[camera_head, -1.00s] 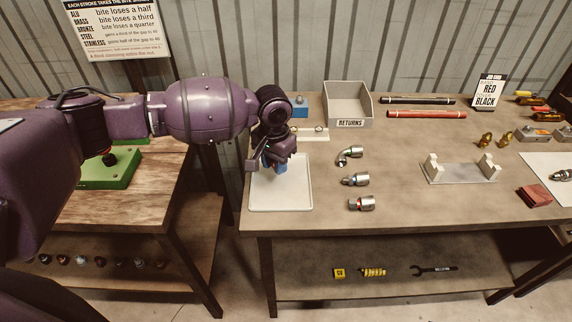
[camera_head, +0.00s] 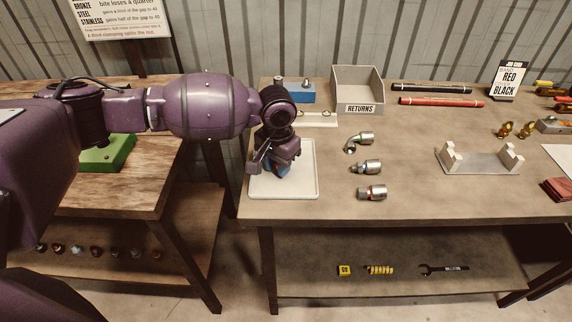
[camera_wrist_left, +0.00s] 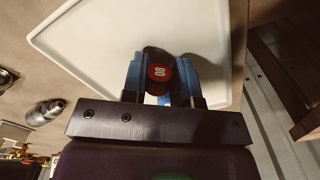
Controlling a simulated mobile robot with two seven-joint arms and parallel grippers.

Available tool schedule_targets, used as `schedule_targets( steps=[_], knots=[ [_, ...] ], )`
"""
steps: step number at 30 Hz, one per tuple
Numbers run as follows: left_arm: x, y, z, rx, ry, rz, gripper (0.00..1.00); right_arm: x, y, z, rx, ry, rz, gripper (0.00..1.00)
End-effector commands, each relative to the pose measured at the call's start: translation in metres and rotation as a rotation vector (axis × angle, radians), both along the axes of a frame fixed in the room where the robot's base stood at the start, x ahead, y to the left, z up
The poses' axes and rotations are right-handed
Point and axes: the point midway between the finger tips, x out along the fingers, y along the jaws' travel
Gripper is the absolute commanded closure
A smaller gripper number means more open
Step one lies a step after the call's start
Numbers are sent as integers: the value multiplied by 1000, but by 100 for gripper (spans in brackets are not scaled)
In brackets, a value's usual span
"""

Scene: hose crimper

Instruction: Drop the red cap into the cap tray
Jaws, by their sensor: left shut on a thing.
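My left gripper (camera_head: 280,171) is over the white cap tray (camera_head: 296,189) at the left end of the bench. In the left wrist view, the blue fingertips of my left gripper (camera_wrist_left: 160,82) are shut on the red cap (camera_wrist_left: 159,73), whose round face carries a white marking. The cap is held above the pale floor of the tray (camera_wrist_left: 100,40); the gap below it is hard to judge. In the head view the cap is hidden by the gripper. My right gripper is in neither view.
A holder with two uprights (camera_head: 482,162) is further right. Bare bench lies between the fittings and the holder.

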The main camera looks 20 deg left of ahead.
Motion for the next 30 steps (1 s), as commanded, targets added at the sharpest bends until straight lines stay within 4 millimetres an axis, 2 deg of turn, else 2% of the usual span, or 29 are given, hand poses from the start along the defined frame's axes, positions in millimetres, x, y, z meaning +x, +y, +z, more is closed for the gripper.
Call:
schedule_targets(
  steps=[7, 8, 13, 23, 26, 30],
  knots=[
    [0, 0, 1, 0, -2, 1, 100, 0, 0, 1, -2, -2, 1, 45],
    [0, 0, 1, 0, -2, 1, 70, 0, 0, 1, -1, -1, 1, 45],
    [0, 0, 1, 1, -1, 1, 44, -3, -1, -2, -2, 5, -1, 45],
    [0, 0, 3, 1, -1, 1, 43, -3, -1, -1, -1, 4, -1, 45],
    [1, 0, 12, 1, -3, 1, 43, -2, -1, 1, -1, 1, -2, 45],
    [1, 0, 35, 0, -5, 1, 43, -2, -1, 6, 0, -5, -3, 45]
  ],
)
